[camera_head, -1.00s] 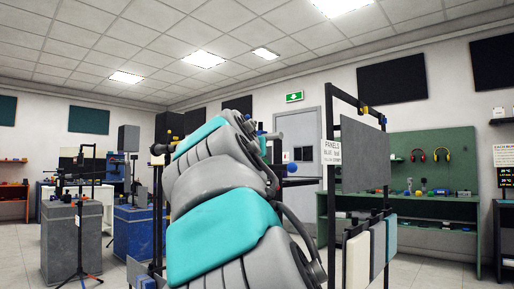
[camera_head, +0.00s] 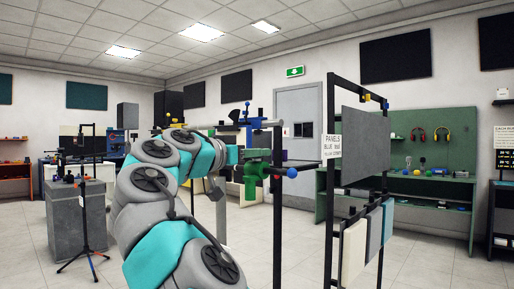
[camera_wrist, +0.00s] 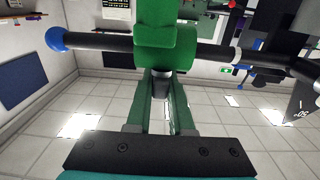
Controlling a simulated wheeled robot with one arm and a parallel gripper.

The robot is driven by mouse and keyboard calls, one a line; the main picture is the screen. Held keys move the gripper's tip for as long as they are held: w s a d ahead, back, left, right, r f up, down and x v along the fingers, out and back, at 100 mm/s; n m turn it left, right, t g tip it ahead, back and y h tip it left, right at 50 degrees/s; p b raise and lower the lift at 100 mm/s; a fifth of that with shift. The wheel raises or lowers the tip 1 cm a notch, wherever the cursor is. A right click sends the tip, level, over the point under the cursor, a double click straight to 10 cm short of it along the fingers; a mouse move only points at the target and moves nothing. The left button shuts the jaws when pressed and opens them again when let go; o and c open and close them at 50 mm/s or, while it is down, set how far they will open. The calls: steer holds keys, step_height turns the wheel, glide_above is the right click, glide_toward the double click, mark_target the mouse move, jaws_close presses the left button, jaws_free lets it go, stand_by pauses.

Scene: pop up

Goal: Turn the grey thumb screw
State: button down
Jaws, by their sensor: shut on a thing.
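A green clamp (camera_wrist: 165,45) sits on a black bar (camera_wrist: 105,42) with a blue ball (camera_wrist: 57,40) at its end. The grey thumb screw (camera_wrist: 162,82) points out of the clamp towards my wrist camera. My gripper (camera_wrist: 161,85) has its green fingers closed around the screw, one on each side. The fingers partly hide the screw, and its turn angle cannot be told. In the head view the green clamp (camera_head: 252,178) hangs at the bar beside the blue ball (camera_head: 292,173), at the end of my grey and teal arm. The screw cannot be made out there.
A black frame with hanging panels (camera_head: 366,235) stands close on the right. A tripod (camera_head: 85,215) and a grey block (camera_head: 62,220) stand at left. A green workbench (camera_head: 430,190) is at the back right.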

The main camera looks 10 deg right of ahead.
steer(key=shift+r, duration=0.1)
stand_by(0.3)
steer(key=c, duration=0.8)
jaws_free()
steer(key=shift+a, duration=0.1)
steer(key=v, duration=0.7)
steer(key=shift+s+a, duration=0.25)
